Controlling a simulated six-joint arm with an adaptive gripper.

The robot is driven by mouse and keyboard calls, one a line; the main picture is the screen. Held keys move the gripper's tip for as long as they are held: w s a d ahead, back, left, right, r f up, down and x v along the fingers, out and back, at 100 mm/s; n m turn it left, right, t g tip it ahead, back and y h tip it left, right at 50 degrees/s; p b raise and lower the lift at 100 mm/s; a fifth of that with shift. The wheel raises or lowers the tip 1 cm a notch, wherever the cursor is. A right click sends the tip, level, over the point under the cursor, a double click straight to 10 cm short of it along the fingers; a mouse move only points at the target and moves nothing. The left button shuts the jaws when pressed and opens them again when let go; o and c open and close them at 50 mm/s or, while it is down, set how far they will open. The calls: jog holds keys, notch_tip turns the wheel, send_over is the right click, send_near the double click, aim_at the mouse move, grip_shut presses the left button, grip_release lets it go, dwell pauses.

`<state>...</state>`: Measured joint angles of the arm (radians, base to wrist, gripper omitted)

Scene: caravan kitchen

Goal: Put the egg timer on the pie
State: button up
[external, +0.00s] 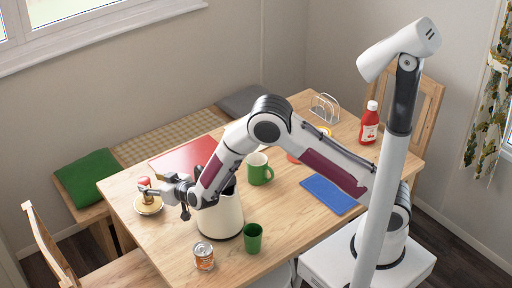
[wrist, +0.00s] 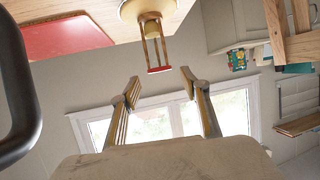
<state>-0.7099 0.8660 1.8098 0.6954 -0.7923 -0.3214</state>
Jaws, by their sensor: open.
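The egg timer (external: 145,182), an hourglass with red ends and wooden posts, stands at the left end of the table. In the wrist view, which is upside down, the egg timer (wrist: 152,46) rests on the pale round pie (wrist: 138,9). In the external view the pie (external: 150,203) lies on a small plate (external: 150,211). My gripper (external: 154,193) is beside the timer at the table's left end. In the wrist view my gripper (wrist: 160,86) is open and empty, its fingers apart from the timer.
A green mug (external: 260,170), red board (external: 185,157), blue mat (external: 329,194) and ketchup bottle (external: 369,124) are farther along the table.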

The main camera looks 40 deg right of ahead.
jog(key=v, duration=0.6)
jog(key=shift+s, duration=0.2)
jog(key=shift+r, duration=0.1)
dwell(0.7)
jog(key=s+d+r+g+y, duration=0.15)
jog(key=s+d+r, duration=0.25)
jog(key=d+r, duration=0.5)
jog(key=s+d+r+g, duration=0.3)
jog(key=s+d+r, duration=0.1)
jog(key=d+r, duration=0.45)
jog(key=s+d+m+g+h, duration=0.1)
jog(key=s+d+h, duration=0.1)
jog(key=s+d, duration=0.7)
jog(key=s+d+r+m+g+h, duration=0.1)
jog(key=s+d+g+h, duration=0.1)
jog(key=s+d, duration=0.8)
jog(key=s, duration=0.7)
jog(key=shift+s+d+r, duration=0.2)
jog(key=shift+s+r, duration=0.1)
jog(key=shift+s, duration=0.05)
